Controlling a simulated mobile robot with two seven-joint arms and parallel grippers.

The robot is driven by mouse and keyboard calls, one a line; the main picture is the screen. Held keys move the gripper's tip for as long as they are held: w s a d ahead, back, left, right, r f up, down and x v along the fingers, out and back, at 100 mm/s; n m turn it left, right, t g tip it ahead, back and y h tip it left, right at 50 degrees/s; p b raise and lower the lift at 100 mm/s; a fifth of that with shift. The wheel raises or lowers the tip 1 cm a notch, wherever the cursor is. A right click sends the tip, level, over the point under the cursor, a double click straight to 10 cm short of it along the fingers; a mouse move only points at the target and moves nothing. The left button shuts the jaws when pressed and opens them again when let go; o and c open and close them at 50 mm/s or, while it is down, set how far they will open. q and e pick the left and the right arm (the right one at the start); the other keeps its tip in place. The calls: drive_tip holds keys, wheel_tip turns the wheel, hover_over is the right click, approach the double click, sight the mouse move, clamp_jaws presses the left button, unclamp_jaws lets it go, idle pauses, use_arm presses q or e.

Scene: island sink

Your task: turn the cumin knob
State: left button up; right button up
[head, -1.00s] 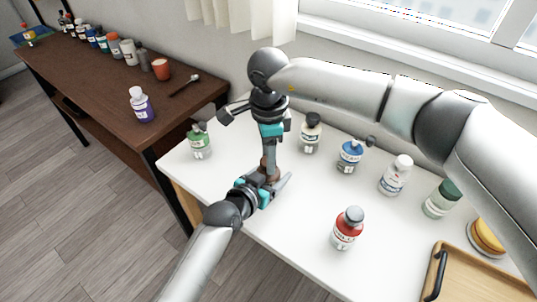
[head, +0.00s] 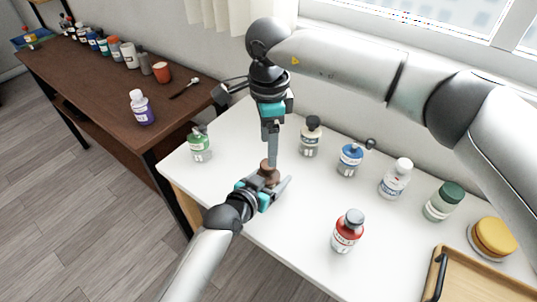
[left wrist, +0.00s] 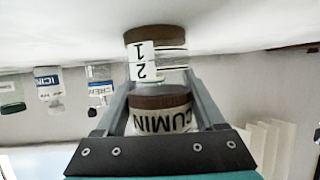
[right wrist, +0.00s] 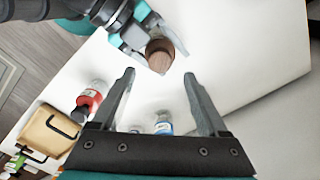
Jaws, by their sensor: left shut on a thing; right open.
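The cumin jar (left wrist: 162,120) is between the fingers of my left gripper (left wrist: 160,78), which is shut on it above the white table. In the left wrist view it shows a CUMIN label, brown parts and a pale numbered strip (left wrist: 143,62). Its brown round top, the knob (head: 268,168), shows in the head view and, from above, in the right wrist view (right wrist: 158,52). My right gripper (right wrist: 159,78) is open and empty, with the knob beyond its fingertips. In the head view my right gripper points down just above the knob.
On the white table (head: 290,235) stand a green bottle (head: 199,146), a red bottle (head: 347,232), a blue bottle (head: 350,160) and several others. A wooden tray (head: 487,277) is at the lower right. A dark side table (head: 110,100) holds more bottles.

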wheel_tip(320, 180, up, 7)
idle(0.3)
drive_tip(key=shift+f, duration=0.1)
